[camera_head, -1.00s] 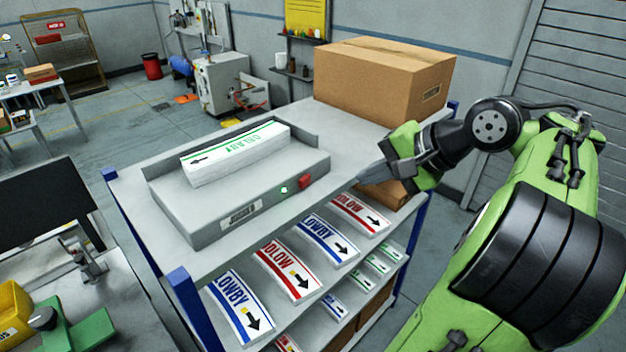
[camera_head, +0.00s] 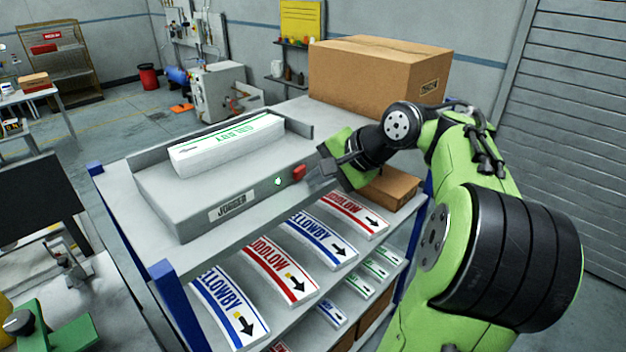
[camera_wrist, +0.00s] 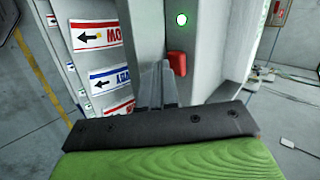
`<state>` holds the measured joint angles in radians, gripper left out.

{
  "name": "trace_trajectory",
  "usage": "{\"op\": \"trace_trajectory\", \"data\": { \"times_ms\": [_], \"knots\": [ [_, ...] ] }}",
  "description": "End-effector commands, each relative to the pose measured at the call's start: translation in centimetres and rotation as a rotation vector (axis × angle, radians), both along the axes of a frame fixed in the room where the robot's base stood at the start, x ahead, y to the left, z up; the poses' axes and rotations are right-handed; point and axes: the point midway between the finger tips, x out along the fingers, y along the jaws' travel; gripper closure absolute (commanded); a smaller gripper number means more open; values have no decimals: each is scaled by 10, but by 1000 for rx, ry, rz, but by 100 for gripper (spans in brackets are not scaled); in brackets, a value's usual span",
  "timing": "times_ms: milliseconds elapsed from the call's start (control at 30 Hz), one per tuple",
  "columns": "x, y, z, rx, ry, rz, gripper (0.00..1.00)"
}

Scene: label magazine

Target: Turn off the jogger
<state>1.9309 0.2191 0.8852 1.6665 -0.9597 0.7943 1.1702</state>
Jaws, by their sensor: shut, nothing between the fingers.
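The jogger (camera_head: 190,212) is a grey box with a raised back and side edge on top of a shelf rack. A stack of white labels with green print (camera_head: 228,146) lies on it. Its front face carries a lit green lamp (camera_head: 278,181) and a red switch (camera_head: 299,172). In the wrist view the red switch (camera_wrist: 177,63) is just right of my gripper's fingertips, and the lamp (camera_wrist: 181,19) glows beyond it. My gripper (camera_head: 314,175) is shut and empty, its tips close beside the switch. I cannot tell whether they touch it.
A large cardboard box (camera_head: 375,75) stands on the rack top behind my gripper. A smaller open carton (camera_head: 390,187) is below my wrist. Shelves under the jogger hold several label stacks (camera_head: 322,240). Blue rack posts (camera_head: 165,290) stand at the corners.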

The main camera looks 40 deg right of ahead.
Motion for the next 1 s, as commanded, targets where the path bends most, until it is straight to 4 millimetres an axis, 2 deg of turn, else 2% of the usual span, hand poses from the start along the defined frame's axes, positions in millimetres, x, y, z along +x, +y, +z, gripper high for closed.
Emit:
{"op": "trace_trajectory", "data": {
  "times_ms": [133, 467, 567, 800, 1000],
  "knots": [
    [11, 3, 2, 1, -1, 1, 100],
    [13, 3, 2, 0, 1, -6, 100],
    [16, 6, 2, -2, 6, -46, 100],
    [23, 16, 2, 0, 5, -273, 100],
    [24, 16, 1, 3, 1, -262, 100]
  ]
}}
